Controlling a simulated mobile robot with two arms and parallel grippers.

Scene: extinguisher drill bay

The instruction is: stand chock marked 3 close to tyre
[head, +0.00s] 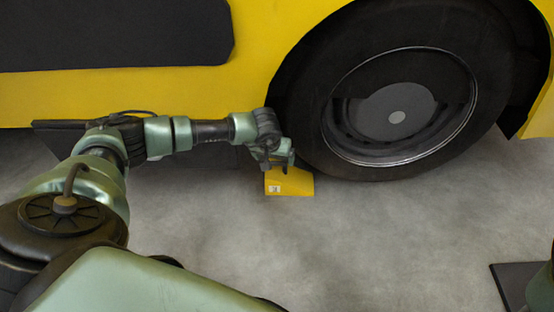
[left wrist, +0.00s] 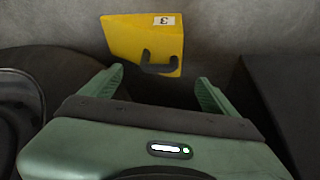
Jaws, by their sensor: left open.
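The yellow wedge chock (head: 291,184) is on the grey floor at the lower left of the tyre (head: 300,120), very close to it; whether they touch I cannot tell. In the left wrist view the chock (left wrist: 135,38) shows a white label with an upside-down 3 and a dark handle (left wrist: 160,66). My left gripper (head: 280,160) is at the chock, hiding its upper part in the head view. Its green fingers (left wrist: 160,78) are apart, with the handle just beyond the gap between the tips. My right gripper is not seen.
The yellow vehicle body (head: 150,90) with a dark panel (head: 110,30) rises behind my left arm. A dark flat plate (head: 508,285) lies at the lower right. The floor (head: 380,245) in front of the tyre is clear.

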